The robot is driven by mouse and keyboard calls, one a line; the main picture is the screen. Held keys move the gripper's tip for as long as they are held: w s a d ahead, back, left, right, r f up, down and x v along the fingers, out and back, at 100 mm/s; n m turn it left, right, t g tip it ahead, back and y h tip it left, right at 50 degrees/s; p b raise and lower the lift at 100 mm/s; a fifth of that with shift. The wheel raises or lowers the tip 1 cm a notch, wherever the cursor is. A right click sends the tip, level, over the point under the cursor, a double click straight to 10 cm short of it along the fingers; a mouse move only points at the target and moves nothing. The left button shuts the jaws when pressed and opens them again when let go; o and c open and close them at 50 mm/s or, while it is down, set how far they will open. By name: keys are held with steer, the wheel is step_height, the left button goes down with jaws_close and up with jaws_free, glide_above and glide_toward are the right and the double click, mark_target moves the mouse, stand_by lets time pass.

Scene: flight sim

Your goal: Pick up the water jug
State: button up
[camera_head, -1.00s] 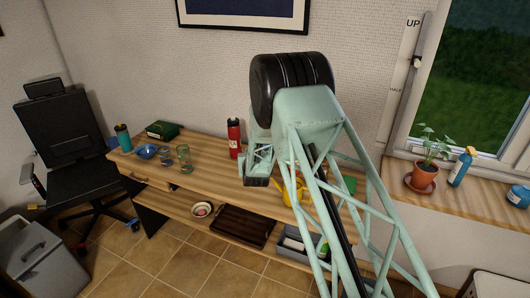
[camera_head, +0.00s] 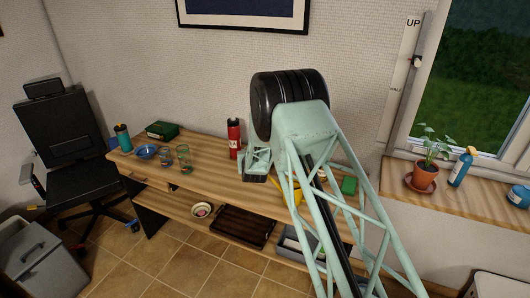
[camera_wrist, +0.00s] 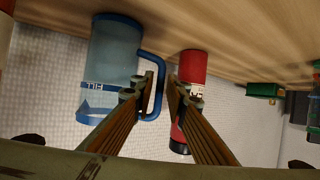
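The water jug (camera_wrist: 108,65) is a translucent blue-grey jug with a blue rim, a blue base and printed markings. It fills the left of the wrist view and appears upside down there. Its blue handle (camera_wrist: 161,80) reaches toward my gripper (camera_wrist: 162,82). The two fingers are apart, with the handle's outer bar showing in the gap between their tips. I cannot tell whether either finger touches it. In the head view my gripper (camera_head: 256,168) is low over the table, beside the red bottle (camera_head: 234,138), and the jug is hidden behind my arm.
The red bottle also stands close to the right finger in the wrist view (camera_wrist: 192,68). A yellow object (camera_head: 290,192) is partly behind my arm.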

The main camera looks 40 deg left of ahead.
steer(key=shift+c, duration=0.7)
jaws_close()
steer(key=shift+r, duration=0.25)
steer(key=shift+r+p, duration=0.55)
steer(key=shift+r, duration=4.3)
